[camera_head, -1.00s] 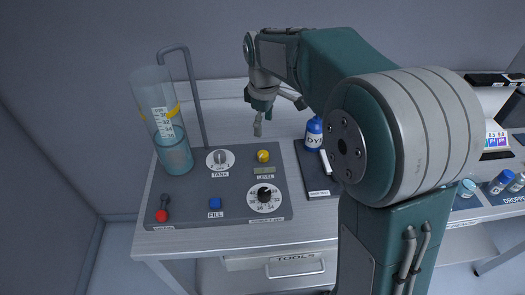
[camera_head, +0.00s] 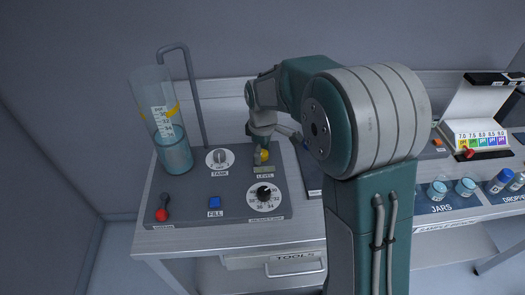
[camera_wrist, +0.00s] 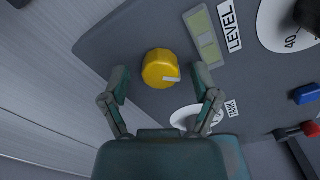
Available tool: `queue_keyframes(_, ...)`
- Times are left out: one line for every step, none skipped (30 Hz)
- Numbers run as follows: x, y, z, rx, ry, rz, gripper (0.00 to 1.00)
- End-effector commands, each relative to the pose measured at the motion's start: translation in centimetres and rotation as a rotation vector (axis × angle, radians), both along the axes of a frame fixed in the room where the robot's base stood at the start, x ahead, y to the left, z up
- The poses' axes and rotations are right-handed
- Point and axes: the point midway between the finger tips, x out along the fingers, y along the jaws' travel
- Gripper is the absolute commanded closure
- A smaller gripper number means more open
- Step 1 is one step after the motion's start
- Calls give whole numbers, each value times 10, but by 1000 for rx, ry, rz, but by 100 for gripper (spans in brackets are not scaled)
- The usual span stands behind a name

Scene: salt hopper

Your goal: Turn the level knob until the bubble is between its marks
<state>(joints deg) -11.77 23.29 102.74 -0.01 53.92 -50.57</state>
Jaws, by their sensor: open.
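The yellow level knob (camera_wrist: 160,68) sits on the grey panel and has a pale pointer mark on it. In the head view the knob (camera_head: 263,156) is partly covered by my gripper. My gripper (camera_wrist: 162,75) is open, with one finger on each side of the knob; I cannot tell whether either finger touches it. In the head view my gripper (camera_head: 261,152) is right over the knob. The level vial (camera_wrist: 205,36) is a pale green strip beside the LEVEL label (camera_wrist: 229,26). In the head view the vial (camera_head: 264,170) is too small to show the bubble.
The white tank dial (camera_head: 219,159) is left of the knob, and the numbered dial (camera_head: 265,197) is in front. A blue FILL button (camera_head: 214,202) and red-tipped lever (camera_head: 162,215) lie nearer the front. A clear cylinder (camera_head: 172,140) with liquid stands at the left.

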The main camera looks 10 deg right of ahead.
Motion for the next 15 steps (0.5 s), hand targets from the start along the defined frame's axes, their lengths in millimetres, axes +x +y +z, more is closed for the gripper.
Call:
queue_keyframes(0, 0, 0, 0, 0, 0, 21)
queue_keyframes(0, 0, 0, 0, 0, 0, 21)
queue_keyframes(0, 0, 0, 0, 0, 0, 21)
queue_keyframes(0, 0, 0, 0, 0, 0, 21)
queue_keyframes(0, 0, 0, 0, 0, 0, 34)
queue_keyframes(0, 0, 0, 0, 0, 0, 52)
queue_keyframes(0, 0, 0, 0, 0, 0, 65)
queue_keyframes(0, 0, 0, 0, 0, 0, 79)
queue_keyframes(0, 0, 0, 0, 0, 0, 97)
queue_keyframes(0, 0, 0, 0, 0, 0, 100)
queue_keyframes(0, 0, 0, 0, 0, 0, 100)
queue_keyframes(0, 0, 0, 0, 1, 0, 100)
queue_keyframes(0, 0, 0, 0, 1, 0, 100)
queue_keyframes(0, 0, 0, 0, 1, 0, 100)
queue_keyframes(0, 0, 0, 0, 1, -3, 100)
